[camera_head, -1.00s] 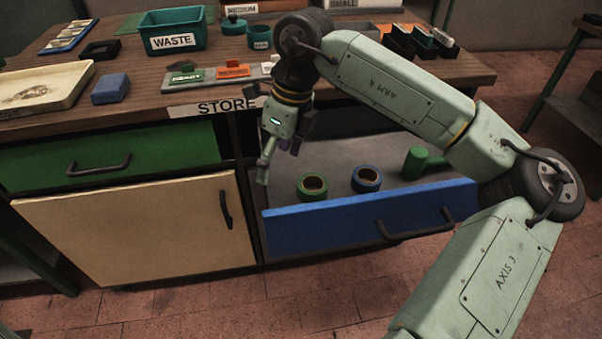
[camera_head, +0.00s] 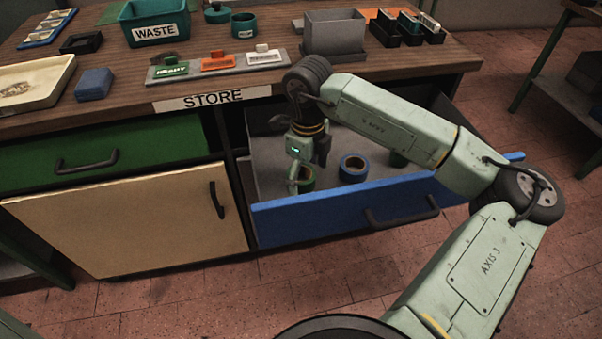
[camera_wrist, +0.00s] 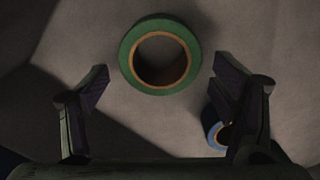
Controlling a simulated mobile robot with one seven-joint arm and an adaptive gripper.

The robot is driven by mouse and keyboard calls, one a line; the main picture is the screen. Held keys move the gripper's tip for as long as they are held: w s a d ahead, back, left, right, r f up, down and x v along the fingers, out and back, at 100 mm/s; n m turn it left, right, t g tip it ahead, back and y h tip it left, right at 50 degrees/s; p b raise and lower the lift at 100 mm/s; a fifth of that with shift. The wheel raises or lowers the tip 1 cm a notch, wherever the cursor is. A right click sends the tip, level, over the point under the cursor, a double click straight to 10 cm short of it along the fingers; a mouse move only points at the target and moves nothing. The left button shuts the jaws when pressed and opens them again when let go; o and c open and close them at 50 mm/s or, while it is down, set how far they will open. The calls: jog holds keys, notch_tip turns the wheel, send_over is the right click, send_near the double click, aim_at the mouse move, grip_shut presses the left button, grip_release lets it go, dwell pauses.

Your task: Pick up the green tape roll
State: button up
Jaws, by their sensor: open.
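The green tape roll (camera_wrist: 128,60) lies flat on the grey drawer floor in the wrist view, ahead of and between my open fingers. In the head view the green tape roll (camera_head: 308,180) is partly hidden by my gripper (camera_head: 303,165), which hangs into the open blue drawer (camera_head: 340,212). In the wrist view my gripper (camera_wrist: 160,85) is open and empty, its fingers to the left and right of the roll's near side. I cannot tell how high it is above the roll.
A blue tape roll (camera_head: 354,168) lies to the right in the drawer; it shows behind the right finger in the wrist view (camera_wrist: 211,125). The drawer's front panel stands close before the gripper. The tabletop (camera_head: 130,90) overhangs behind.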

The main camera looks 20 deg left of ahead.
jog(key=shift+f, duration=0.6)
jog(key=shift+c, duration=0.6)
jog(key=c, duration=1.1)
jog(key=shift+r, duration=0.15)
